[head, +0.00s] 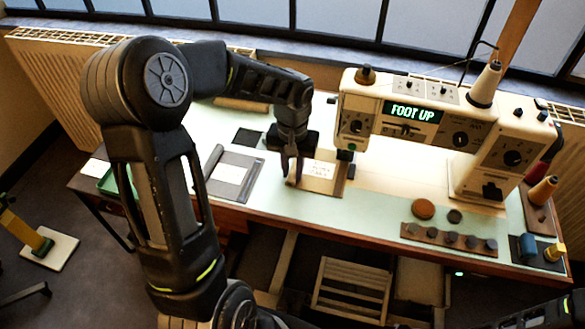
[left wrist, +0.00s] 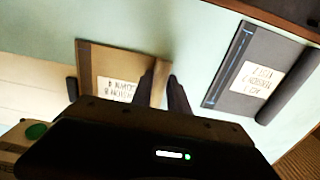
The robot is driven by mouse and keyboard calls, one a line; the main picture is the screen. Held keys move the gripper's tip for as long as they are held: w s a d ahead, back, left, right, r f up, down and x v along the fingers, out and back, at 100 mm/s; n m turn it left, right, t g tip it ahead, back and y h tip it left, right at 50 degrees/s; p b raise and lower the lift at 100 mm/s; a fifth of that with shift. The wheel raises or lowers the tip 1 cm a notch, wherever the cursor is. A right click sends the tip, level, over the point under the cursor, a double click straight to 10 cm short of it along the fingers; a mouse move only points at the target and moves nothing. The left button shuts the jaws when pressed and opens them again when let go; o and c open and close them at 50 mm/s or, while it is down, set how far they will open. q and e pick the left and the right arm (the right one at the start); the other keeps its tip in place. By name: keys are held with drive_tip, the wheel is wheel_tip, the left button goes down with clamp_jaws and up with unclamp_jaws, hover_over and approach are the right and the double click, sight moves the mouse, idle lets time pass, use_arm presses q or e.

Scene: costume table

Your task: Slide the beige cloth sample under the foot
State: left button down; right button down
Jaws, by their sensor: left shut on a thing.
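The beige cloth sample (head: 322,186) lies on the pale green table top, left of the sewing machine's (head: 400,105) needle end. It carries a white label with writing. In the left wrist view the cloth sample (left wrist: 120,60) looks tan, with its label facing the camera. My left gripper (head: 292,176) is shut on the cloth's left edge; its fingers (left wrist: 163,82) straddle that edge in the wrist view. The machine's foot (head: 345,157) is small and dark, just right of the cloth's far part. The machine's display reads FOOT UP. My right gripper does not show.
A grey folded cloth (head: 232,174) with a label lies left of my left gripper; a dark square (head: 247,137) lies behind it. A brown disc (head: 423,209), a strip of dark knobs (head: 449,239) and a thread cone (head: 542,191) stand to the right. The table's front edge is near.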

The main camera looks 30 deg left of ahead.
use_arm(q)
drive_tip(key=c, duration=1.2)
unclamp_jaws()
drive_tip(key=shift+r, duration=0.1)
wheel_tip(320, 180, up, 8)
drive_tip(key=shift+f, duration=0.15)
